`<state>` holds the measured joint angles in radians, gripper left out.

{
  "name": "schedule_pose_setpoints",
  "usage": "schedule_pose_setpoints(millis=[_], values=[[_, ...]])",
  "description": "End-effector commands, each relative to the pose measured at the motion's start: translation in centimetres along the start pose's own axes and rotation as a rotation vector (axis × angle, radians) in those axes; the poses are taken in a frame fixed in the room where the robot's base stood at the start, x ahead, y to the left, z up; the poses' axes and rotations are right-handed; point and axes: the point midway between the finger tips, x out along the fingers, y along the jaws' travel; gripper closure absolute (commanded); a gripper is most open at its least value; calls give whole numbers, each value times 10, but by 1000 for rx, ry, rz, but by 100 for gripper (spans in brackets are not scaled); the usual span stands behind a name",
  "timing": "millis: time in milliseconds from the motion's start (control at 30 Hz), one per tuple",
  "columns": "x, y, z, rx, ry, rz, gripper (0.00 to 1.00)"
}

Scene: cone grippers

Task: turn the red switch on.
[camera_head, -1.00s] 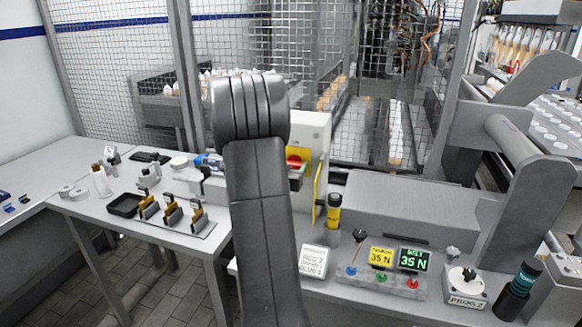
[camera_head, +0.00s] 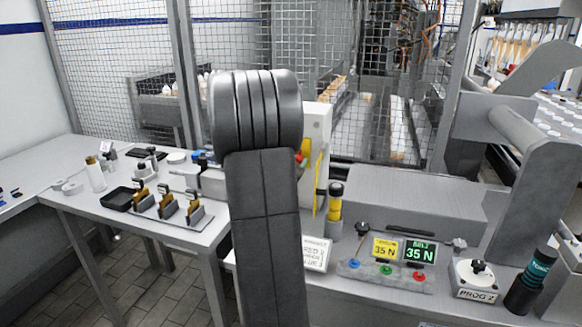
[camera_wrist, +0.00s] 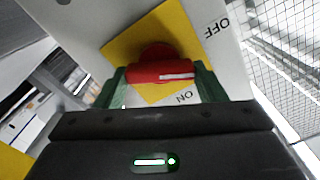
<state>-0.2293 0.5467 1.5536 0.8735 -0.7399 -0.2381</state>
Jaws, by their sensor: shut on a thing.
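The red switch (camera_wrist: 160,72) is a rotary handle with a white bar, on a yellow plate (camera_wrist: 188,32) on a pale box. In the wrist view the handle lies nearly level. The "OFF" label (camera_wrist: 217,28) is at its upper right and the "ON" label (camera_wrist: 185,97) at its lower right. My gripper (camera_wrist: 160,80) has its green fingers at both ends of the handle, shut on it. In the head view my arm hides the gripper and most of the switch; a sliver of red (camera_head: 299,158) shows beside the arm.
The wire-mesh fence (camera_head: 385,80) stands behind the box. A yellow-and-black post (camera_head: 335,200) is right of the box. The bench below holds a panel with two displays (camera_head: 403,250) and a dark bottle (camera_head: 531,281). A left table (camera_head: 75,205) carries small fixtures.

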Motion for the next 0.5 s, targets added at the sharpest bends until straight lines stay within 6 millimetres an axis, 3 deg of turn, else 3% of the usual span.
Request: schedule_pose_setpoints(millis=[500], values=[[0, 5, 4, 491, 1, 0, 59]])
